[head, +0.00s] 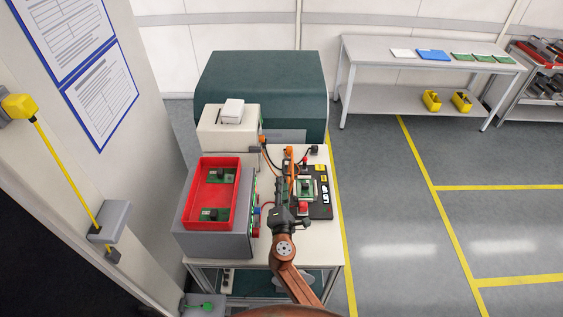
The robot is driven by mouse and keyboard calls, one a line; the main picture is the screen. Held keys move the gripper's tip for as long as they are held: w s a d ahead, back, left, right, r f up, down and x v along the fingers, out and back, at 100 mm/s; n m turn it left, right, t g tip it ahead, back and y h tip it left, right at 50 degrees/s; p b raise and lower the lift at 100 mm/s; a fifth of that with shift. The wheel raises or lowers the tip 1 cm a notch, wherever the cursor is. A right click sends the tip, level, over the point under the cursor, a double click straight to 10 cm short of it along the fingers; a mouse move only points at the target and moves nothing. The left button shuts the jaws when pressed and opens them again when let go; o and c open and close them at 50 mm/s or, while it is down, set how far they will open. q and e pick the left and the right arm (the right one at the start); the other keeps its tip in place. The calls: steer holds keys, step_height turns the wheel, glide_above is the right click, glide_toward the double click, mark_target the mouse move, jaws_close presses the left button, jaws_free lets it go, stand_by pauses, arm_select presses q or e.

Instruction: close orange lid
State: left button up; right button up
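The orange lid (291,168) stands raised, seen nearly edge-on, at the left side of a black fixture (322,206) marked "LID UP". A green circuit board (305,188) with a dark part on it lies in the fixture, to the right of the lid. My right gripper (287,198) reaches in from the bottom and is at the near end of the lid. It overlaps the lid in the picture; I cannot tell whether they touch. Its fingers are too small and dark to tell if they are open or shut. My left gripper is out of view.
A red tray (234,212) with two green boards sits on a grey box left of the fixture. A white printer-like box (215,133) stands behind. A red button (304,207) is close to my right gripper. Open floor lies to the right.

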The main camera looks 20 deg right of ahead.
steer(key=x, duration=1.1)
steer(key=shift+w+d, duration=0.15)
steer(key=shift+d, duration=0.1)
steer(key=shift+c, duration=0.2)
jaws_close()
steer(key=shift+r, duration=0.15)
